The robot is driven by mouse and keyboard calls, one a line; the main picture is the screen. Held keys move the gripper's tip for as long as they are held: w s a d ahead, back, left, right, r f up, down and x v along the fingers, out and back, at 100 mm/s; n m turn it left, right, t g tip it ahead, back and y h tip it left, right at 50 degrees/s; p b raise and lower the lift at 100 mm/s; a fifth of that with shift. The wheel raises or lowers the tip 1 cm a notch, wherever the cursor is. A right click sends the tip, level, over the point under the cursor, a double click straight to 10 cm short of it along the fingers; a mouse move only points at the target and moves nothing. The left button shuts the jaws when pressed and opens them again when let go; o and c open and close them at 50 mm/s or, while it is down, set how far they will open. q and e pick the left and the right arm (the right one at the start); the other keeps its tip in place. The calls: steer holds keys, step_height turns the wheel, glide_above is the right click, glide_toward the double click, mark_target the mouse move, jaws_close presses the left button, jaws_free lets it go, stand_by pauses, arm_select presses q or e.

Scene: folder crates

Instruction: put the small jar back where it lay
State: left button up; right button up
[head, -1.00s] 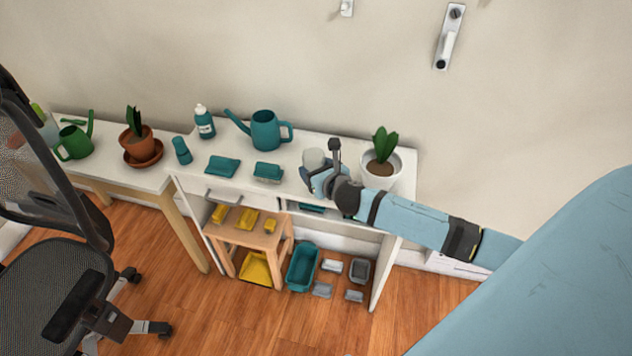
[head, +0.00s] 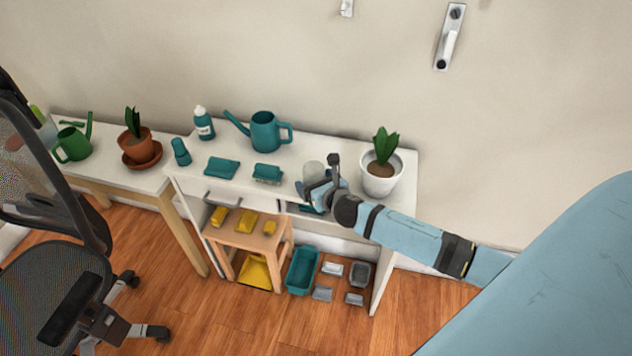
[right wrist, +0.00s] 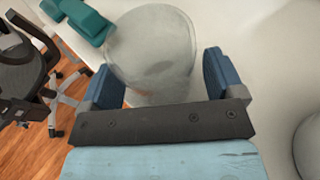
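The small jar (head: 314,169), pale grey and rounded, is at the right part of the white desk top (head: 345,205), left of the white-potted plant. In the right wrist view the jar (right wrist: 150,50) fills the space ahead of the palm. My right gripper (head: 318,187) is around the jar. Its blue fingers (right wrist: 163,82) are wide apart, with a thin gap showing at the right finger; the jar overlaps the left one. The jar's base is hidden by the gripper, so I cannot tell if it touches the desk. My left gripper is out of view.
The white-potted plant (head: 380,178) stands close to the right of my gripper. A teal box (head: 267,173), teal tray (head: 222,167), watering can (head: 265,132) and bottle (head: 204,125) are left. A wooden stool (head: 245,235) stands below, an office chair (head: 50,240) at left.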

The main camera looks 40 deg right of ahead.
steer(key=shift+r, duration=0.25)
steer(key=d+p+v, duration=0.1)
steer(key=v, duration=1)
steer(key=s+a+f+m+g+y, duration=0.2)
steer(key=s+a+f+m, duration=0.2)
steer(key=m, duration=1.2)
steer(key=s+a+f+m+g+y, duration=0.2)
steer(key=s+a+f+m, duration=0.2)
steer(key=s+a+m, duration=0.7)
steer(key=shift+s+a+m+y, duration=0.3)
steer(key=shift+a+m, duration=1.45)
steer(key=shift+m, duration=1.05)
